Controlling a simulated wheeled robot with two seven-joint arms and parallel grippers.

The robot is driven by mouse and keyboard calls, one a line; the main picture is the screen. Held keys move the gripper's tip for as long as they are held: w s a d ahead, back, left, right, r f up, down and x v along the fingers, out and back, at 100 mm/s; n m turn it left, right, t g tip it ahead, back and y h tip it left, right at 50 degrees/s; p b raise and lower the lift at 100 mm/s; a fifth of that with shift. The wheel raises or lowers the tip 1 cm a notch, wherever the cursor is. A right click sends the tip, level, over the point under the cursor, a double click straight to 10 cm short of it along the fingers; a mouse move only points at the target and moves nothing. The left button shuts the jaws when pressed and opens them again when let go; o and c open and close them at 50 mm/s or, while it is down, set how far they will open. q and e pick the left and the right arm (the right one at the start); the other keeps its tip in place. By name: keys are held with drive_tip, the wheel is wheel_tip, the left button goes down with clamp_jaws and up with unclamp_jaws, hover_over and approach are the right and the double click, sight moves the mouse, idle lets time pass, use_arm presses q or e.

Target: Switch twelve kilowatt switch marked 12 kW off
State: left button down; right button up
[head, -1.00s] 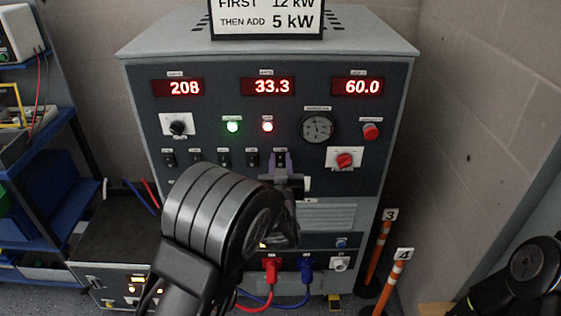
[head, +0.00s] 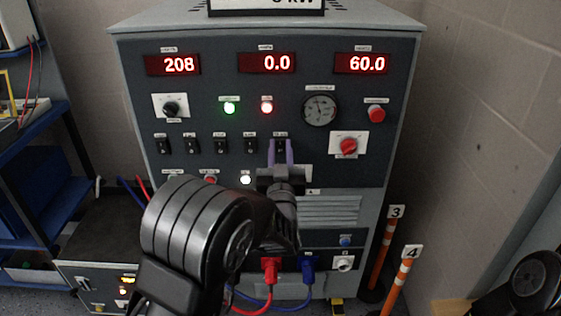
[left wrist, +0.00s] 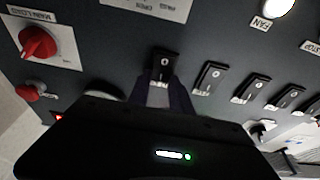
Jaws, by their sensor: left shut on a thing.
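A row of black rocker switches runs across the dark panel of the load cabinet (head: 215,70). My left gripper (head: 281,152) is at the right-end switch (head: 281,144), with purple fingers on both sides of it. The left wrist view shows the same switch (left wrist: 163,65) between the fingertips (left wrist: 163,96), its lower part hidden by them. My left gripper is shut on this switch. Its label is too small or hidden to read, so I cannot confirm the 12 kW marking. The middle display (head: 266,63) reads 0.0. My right gripper is not in view.
A green lamp (head: 230,108) and a red lamp (head: 266,108) are lit. A red rotary knob (head: 348,146) and a red button (head: 376,114) sit right of the switches. Red and blue cables plug in below. Orange posts (head: 382,250) stand at the right.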

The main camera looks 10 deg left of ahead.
use_arm(q)
drive_tip(key=c, duration=1.2)
unclamp_jaws()
drive_tip(key=shift+o, duration=0.2)
drive_tip(key=b+v, duration=0.1)
drive_tip(key=v, duration=0.7)
drive_tip(key=shift+b, duration=0.3)
drive_tip(key=shift+w, duration=0.1)
